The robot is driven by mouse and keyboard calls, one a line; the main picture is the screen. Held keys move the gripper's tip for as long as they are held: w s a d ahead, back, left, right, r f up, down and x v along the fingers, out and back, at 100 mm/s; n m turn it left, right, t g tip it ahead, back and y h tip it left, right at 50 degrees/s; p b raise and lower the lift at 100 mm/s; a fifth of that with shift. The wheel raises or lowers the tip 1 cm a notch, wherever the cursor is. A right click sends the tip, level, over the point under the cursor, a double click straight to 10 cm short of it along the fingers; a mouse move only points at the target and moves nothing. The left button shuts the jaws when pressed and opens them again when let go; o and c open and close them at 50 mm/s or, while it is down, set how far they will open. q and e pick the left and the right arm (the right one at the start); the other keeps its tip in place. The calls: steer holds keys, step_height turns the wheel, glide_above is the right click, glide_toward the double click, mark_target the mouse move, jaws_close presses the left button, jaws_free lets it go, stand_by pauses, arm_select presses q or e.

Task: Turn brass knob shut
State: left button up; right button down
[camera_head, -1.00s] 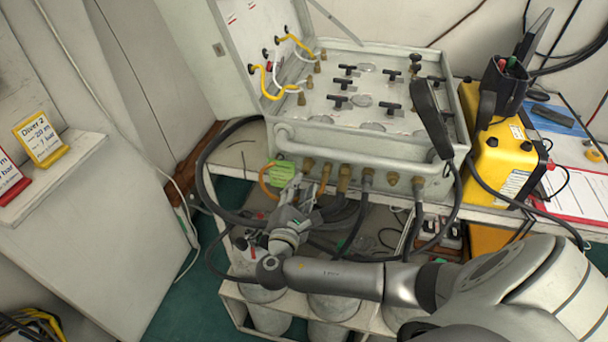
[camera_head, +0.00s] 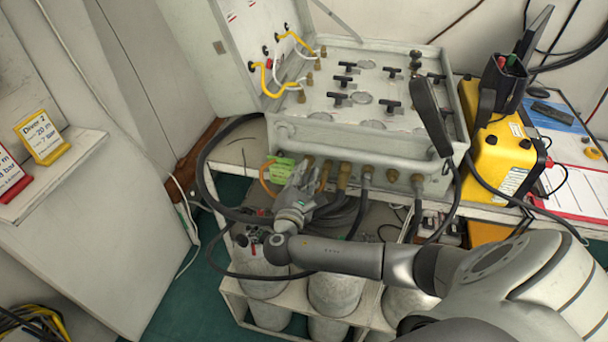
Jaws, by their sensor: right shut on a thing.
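The air panel is an open grey case (camera_head: 436,178) with a row of brass fittings along its lower front. My right gripper (camera_head: 303,172) reaches up to the left end of this row. It is shut on the brass knob (camera_head: 309,161), the leftmost fitting, which is mostly hidden by the fingers. How far the knob is turned cannot be seen. More brass fittings (camera_head: 343,175) stand just right of the gripper, some with hoses. A green tag (camera_head: 281,168) hangs close on the gripper's left. My left gripper is not in view.
Black hoses (camera_head: 206,185) loop around my right wrist, and an orange hose (camera_head: 266,184) lies left of it. Grey cylinders (camera_head: 335,292) stand in a white rack below. A yellow case (camera_head: 497,160) stands right of the panel.

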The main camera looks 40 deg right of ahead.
steer(key=shift+f, duration=0.1)
steer(key=shift+f+m+b, duration=0.15)
steer(key=shift+m+b, duration=5.05)
steer(key=shift+m, duration=0.7)
steer(key=c, duration=1.5)
jaws_free()
steer(key=shift+c, duration=0.2)
steer(key=shift+a, duration=0.1)
